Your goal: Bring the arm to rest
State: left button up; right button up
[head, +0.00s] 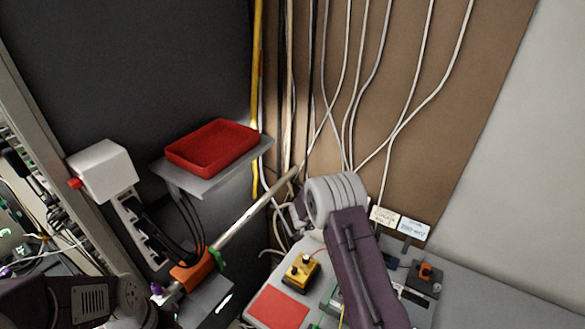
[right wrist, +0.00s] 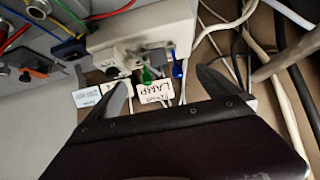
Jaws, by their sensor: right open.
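My right arm (head: 362,270) reaches up from the bottom of the head view over the grey bench, toward the brown cable wall. Its gripper is mostly hidden behind the wrist there. In the right wrist view my right gripper (right wrist: 162,88) is open, its two dark fingers apart with nothing held between them. Beyond the fingers are a white label reading "LAMP" (right wrist: 163,92) and a white box (right wrist: 145,35) with green and blue plugs. Part of my left arm (head: 85,300) shows at the lower left of the head view; its gripper is out of view.
A red tray (head: 212,146) sits on a grey shelf (head: 262,147) left of centre. A yellow-and-black device (head: 302,271) and a red square (head: 278,307) lie on the bench (head: 480,300). Loose cables (head: 375,75) hang down the wall, close to my right wrist.

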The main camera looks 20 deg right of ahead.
jog(key=a+r+n+t+y, duration=0.2)
jog(key=a+r, duration=0.2)
jog(key=r, duration=0.5)
jog(key=a+r+n+t+y, duration=0.1)
jog(key=a+r+n+t, duration=0.15)
jog(key=r, duration=0.55)
jog(key=s+a+f+n+g+y, duration=0.25)
jog(key=s+a, duration=0.25)
jog(key=s, duration=0.4)
jog(key=s+a+f+n+g+y, duration=0.25)
jog(key=s+a, duration=0.25)
jog(key=s, duration=0.3)
jog(key=s+d+f+g, duration=0.1)
jog(key=s+f+g, duration=0.3)
jog(key=s, duration=0.7)
jog(key=shift+s+d+f+h, duration=0.35)
jog(key=shift+h, duration=0.05)
jog(key=shift+n, duration=0.25)
